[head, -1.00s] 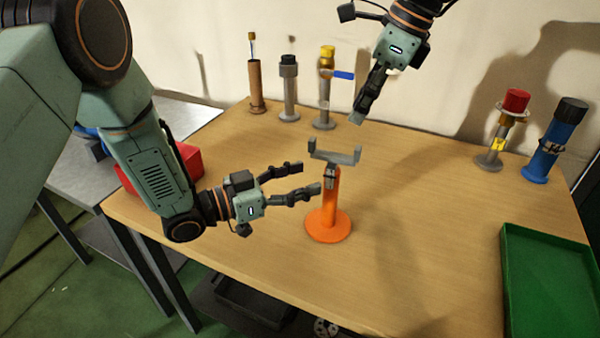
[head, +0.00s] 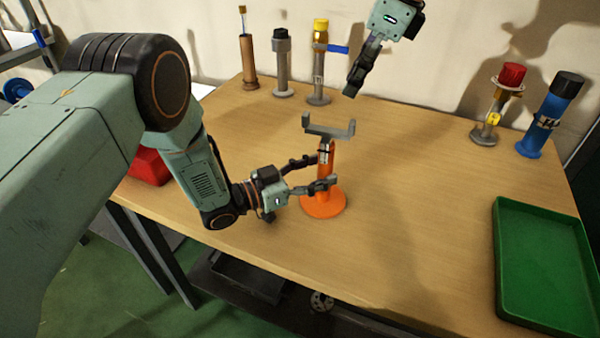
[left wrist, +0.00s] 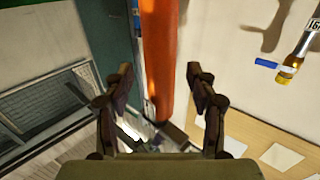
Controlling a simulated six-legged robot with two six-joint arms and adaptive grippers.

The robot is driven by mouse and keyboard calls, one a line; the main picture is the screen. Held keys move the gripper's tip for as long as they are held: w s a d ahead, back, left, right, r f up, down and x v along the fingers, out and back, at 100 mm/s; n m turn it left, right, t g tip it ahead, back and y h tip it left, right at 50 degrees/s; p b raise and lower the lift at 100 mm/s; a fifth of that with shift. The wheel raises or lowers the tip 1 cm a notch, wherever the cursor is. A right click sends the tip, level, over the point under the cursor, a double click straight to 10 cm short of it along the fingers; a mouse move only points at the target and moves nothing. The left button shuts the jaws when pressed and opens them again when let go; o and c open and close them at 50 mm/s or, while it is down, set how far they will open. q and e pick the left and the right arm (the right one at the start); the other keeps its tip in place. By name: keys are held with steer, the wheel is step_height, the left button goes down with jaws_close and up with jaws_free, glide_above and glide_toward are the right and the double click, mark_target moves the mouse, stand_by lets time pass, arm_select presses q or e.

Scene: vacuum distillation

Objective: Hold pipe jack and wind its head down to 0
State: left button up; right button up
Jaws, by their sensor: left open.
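The pipe jack has an orange round base (head: 323,205), an orange post and a grey U-shaped head (head: 329,132) standing upright on the table. In the left wrist view the orange post (left wrist: 163,60) stands between the two open fingers (left wrist: 159,75), with a gap visible on both sides. My right gripper (head: 352,85) hangs above and behind the jack, apart from it. Its finger opening is hard to make out. Any scale on the jack is too small to read.
Several pipe-like tools stand along the back: a brown tube (head: 249,62), a grey one (head: 283,70) and a yellow-topped one (head: 319,65). A red-topped piece (head: 492,105) and a blue cylinder (head: 550,115) stand right. A green tray (head: 545,265) lies front right.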

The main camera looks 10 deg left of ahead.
arm_select(q)
steer(key=shift+x, duration=1)
steer(key=shift+d, duration=0.1)
steer(key=shift+c, duration=0.2)
jaws_close()
stand_by(0.5)
